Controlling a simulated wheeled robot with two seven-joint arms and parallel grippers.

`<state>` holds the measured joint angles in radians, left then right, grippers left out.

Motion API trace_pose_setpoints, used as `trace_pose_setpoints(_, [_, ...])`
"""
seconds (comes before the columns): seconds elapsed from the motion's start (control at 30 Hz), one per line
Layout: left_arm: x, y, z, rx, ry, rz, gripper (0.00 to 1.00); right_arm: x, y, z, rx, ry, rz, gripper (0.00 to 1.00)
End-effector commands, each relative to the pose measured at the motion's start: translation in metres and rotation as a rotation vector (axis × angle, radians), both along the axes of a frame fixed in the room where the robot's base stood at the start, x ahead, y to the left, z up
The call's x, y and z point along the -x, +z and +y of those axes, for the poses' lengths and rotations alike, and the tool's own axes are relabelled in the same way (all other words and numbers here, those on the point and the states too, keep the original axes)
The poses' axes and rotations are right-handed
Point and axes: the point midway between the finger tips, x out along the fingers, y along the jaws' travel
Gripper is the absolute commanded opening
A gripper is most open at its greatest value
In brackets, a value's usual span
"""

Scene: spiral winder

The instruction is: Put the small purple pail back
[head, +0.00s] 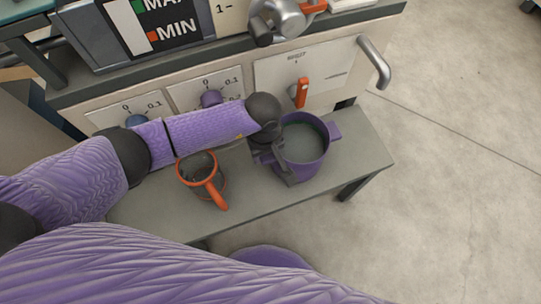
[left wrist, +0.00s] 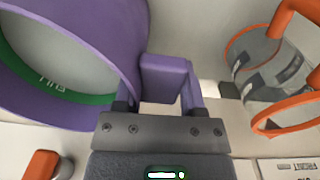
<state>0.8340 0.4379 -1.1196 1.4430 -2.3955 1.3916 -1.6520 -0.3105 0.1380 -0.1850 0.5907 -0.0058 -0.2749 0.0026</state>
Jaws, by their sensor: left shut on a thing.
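The small purple pail (head: 321,166) is at the right part of the grey bench, upright, with a grey interior. I cannot tell whether it touches the bench top. My left gripper (head: 277,158) is at the pail's left side, shut on its side handle. In the left wrist view the purple pail (left wrist: 133,50) fills the upper left, with a green band and lettering inside. Its handle (left wrist: 165,78) runs down between the fingers of my left gripper (left wrist: 165,112). My right gripper is not in view.
A clear jug with an orange rim and handle (head: 217,196) stands on the bench (head: 150,218), left of the pail. Behind is a machine panel with knobs, an orange lever (head: 301,93) and a metal handle (head: 374,62). The floor at right is clear.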

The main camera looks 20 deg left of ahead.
Motion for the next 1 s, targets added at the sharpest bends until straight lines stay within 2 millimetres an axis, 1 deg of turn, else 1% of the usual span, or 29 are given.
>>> trace_pose_setpoints(0.03, [-0.001,-0.003,-0.001,0.004,0.001,-0.003,0.0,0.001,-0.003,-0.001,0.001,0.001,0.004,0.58])
trace_pose_setpoints(0.33, [-0.002,-0.003,-0.001,0.003,0.001,-0.007,0.0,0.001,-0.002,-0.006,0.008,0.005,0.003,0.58])
trace_pose_setpoints(0.43, [-0.001,-0.005,-0.001,0.003,0.001,-0.006,0.0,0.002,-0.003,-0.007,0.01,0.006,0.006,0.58])
trace_pose_setpoints(0.47, [-0.001,-0.007,0.0,0.0,0.001,-0.003,0.54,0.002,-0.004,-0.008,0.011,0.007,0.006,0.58])
trace_pose_setpoints(0.5, [-0.001,-0.006,0.0,0.0,0.001,-0.003,0.63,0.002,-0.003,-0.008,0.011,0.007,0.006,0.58])
trace_pose_setpoints(0.57, [-0.001,-0.006,0.0,0.0,0.001,-0.004,0.75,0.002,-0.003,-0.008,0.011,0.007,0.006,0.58])
trace_pose_setpoints(0.6, [-0.001,-0.006,0.0,0.0,0.001,-0.004,0.84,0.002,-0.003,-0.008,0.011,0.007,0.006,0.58])
trace_pose_setpoints(0.63, [-0.001,-0.006,0.0,0.0,0.001,-0.004,0.87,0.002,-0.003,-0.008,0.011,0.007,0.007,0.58])
trace_pose_setpoints(0.87, [-0.001,-0.005,0.0,0.0,0.001,-0.004,0.87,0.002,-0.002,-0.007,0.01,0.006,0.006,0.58])
trace_pose_setpoints(0.97, [-0.001,0.004,0.0,0.0,0.001,-0.006,0.87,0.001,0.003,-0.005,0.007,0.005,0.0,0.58])
trace_pose_setpoints(1.0, [-0.001,0.011,0.0,0.0,0.001,-0.007,0.87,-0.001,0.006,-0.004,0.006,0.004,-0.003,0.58])
